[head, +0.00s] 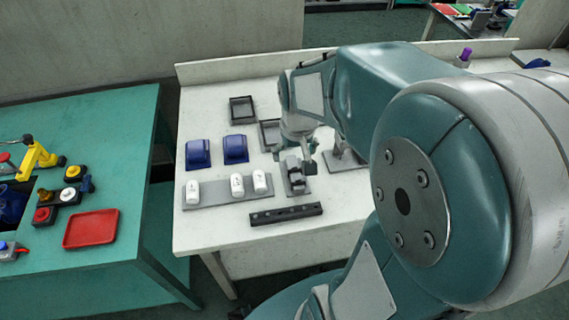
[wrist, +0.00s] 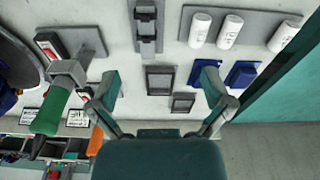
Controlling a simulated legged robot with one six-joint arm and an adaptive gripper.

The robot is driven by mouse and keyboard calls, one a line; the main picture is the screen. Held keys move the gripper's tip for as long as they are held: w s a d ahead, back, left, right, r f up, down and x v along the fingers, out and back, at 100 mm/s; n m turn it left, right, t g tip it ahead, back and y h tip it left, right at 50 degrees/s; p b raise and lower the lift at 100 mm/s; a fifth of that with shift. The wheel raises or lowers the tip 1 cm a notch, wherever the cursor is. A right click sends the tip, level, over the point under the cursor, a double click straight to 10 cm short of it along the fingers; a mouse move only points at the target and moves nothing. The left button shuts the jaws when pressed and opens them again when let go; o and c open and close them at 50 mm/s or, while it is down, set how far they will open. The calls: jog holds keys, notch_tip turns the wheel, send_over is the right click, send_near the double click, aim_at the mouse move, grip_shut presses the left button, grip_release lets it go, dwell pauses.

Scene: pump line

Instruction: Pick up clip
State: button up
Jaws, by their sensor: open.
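I cannot tell for sure which thing is the clip; nothing in either view is clearly one. My gripper (wrist: 157,82) is open and empty in the wrist view, its two teal-grey fingers spread wide. Between and beyond them lie two small dark square trays (wrist: 160,80) on the white table, apart from the fingers. A grey fixture on a plate (wrist: 146,28) stands farther up the wrist view. In the head view my arm hangs over the white table (head: 207,228), and the fingers are hard to make out there.
Blue bins (head: 198,154) and a grey rack (head: 213,198) with white cylinders stand on the left of the table. A black rail (head: 287,214) lies at the front. In the wrist view a green-handled thing (wrist: 50,112) and an orange piece (wrist: 96,141) are left of the gripper.

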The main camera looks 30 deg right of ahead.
jog(key=g, duration=0.2)
send_near(299, 181)
jog(key=s+d, duration=0.1)
jog(key=d, duration=0.1)
jog(key=shift+a+f+m, duration=0.25)
jog(key=shift+f+m, duration=0.15)
jog(key=shift+f, duration=0.1)
jog(key=f, duration=0.1)
jog(key=a+f, duration=0.1)
jog(key=f, duration=0.2)
jog(key=shift+a+f, duration=0.3)
jog(key=f, duration=0.4)
jog(key=shift+w+d+f, duration=0.35)
jog(key=shift+f, duration=0.05)
jog(key=shift+a+f, duration=0.1)
jog(key=shift+f, duration=0.15)
jog(key=shift+a, duration=0.2)
jog(key=shift+d, duration=0.1)
jog(key=c, duration=0.8)
